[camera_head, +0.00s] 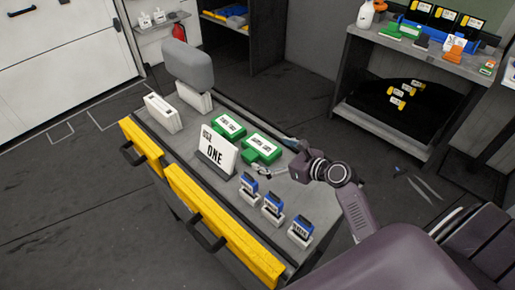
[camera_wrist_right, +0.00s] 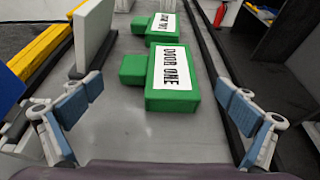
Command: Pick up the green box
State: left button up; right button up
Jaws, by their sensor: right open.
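Two green boxes with white labels lie on the grey tabletop. The nearer green box (camera_head: 263,147) lies right of the "USE ONE" sign, and in the right wrist view this green box (camera_wrist_right: 172,98) reads "DOOR ONE". The other green box (camera_head: 229,125) lies beyond it and shows at the top of the right wrist view (camera_wrist_right: 155,27). My right gripper (camera_head: 268,172) is open and empty, low over the table just in front of the nearer box. In the right wrist view its blue-padded fingers (camera_wrist_right: 160,112) stand wide apart, with the box ahead between them. My left gripper is not in view.
The white "USE ONE" sign (camera_head: 215,152) stands close left of the boxes. Several blue-topped items in white holders (camera_head: 273,206) line the front right. A white block (camera_head: 162,113) and a grey rounded object (camera_head: 188,66) stand at the far end.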

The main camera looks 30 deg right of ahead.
aim_at(261, 150)
jog(key=x, duration=0.4)
jog(key=shift+w+a, duration=0.15)
jog(key=shift+a, duration=0.1)
jog(key=shift+w+a+f+p, duration=0.1)
jog(key=shift+w+p, duration=0.15)
jog(key=shift+p, duration=0.05)
jog(key=shift+w, duration=0.1)
jog(key=c, duration=1.3)
jog(key=shift+r+p, duration=0.7)
jog(key=shift+r, duration=9.25)
pick_arm(q)
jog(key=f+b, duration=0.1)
jog(key=b, duration=0.1)
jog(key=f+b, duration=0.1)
jog(key=b, duration=0.1)
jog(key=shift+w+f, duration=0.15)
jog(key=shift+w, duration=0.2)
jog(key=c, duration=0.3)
pick_arm(e)
jog(key=s+a+n+g+y, duration=0.2)
jog(key=s+a, duration=0.3)
jog(key=s, duration=0.4)
jog(key=s+a+n+g+y, duration=0.3)
jog(key=s+a+n+y, duration=0.1)
jog(key=s, duration=0.6)
jog(key=shift+a+f+n+y, duration=0.4)
jog(key=shift+a+f+n, duration=0.15)
jog(key=shift+a, duration=0.55)
